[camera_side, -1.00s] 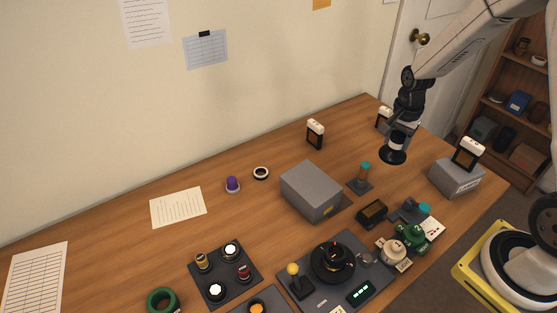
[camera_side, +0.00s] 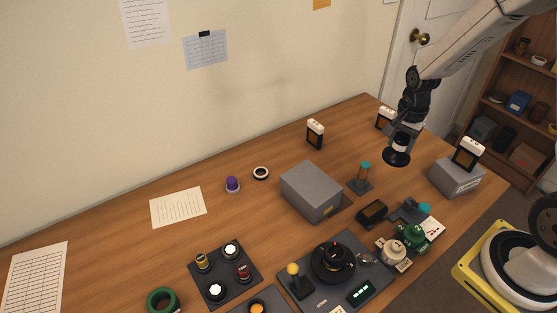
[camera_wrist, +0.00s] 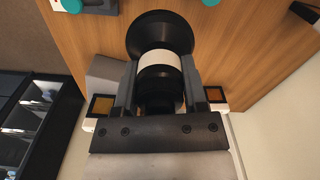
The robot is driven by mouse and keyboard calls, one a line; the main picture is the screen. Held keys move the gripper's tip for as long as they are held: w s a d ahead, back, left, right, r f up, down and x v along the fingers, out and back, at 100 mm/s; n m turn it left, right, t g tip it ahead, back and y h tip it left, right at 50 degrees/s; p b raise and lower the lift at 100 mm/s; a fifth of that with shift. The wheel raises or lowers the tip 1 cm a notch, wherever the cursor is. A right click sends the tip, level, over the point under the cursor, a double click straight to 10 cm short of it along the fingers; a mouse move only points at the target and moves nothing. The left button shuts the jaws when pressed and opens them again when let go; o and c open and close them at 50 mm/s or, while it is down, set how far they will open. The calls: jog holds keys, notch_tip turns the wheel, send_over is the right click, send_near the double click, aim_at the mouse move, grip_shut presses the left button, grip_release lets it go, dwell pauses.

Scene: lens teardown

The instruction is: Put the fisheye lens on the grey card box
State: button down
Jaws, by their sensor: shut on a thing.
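My gripper (camera_side: 408,124) is shut on a black lens with a white band and a wide flared front, which looks like the fisheye lens (camera_side: 397,154). It holds the lens in the air, flared end down, above the right part of the desk. In the wrist view the lens (camera_wrist: 160,32) sits between the two fingers (camera_wrist: 160,92). A large plain grey box (camera_side: 309,190) with a small yellow label stands mid-desk, left of the lens. A smaller grey box (camera_side: 455,180) with a white label stands at the right edge; I cannot tell which is the card box.
A teal-topped post (camera_side: 363,177) stands between the boxes. A dark device (camera_side: 372,212), a green item (camera_side: 412,236) and a cream item (camera_side: 393,251) crowd the front right.

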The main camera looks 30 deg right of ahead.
jog(key=s+a+r, duration=0.2)
jog(key=a+r, duration=0.2)
jog(key=a, duration=0.5)
jog(key=s+a+r, duration=0.2)
jog(key=a+r, duration=0.3)
jog(key=a, duration=0.4)
jog(key=shift+s+a+r, duration=0.2)
jog(key=shift+s+a, duration=0.05)
jog(key=w+a+f, duration=0.1)
jog(key=w+f, duration=0.8)
jog(key=w, duration=0.4)
jog(key=shift+w+a+f, duration=0.2)
jog(key=shift+a, duration=0.15)
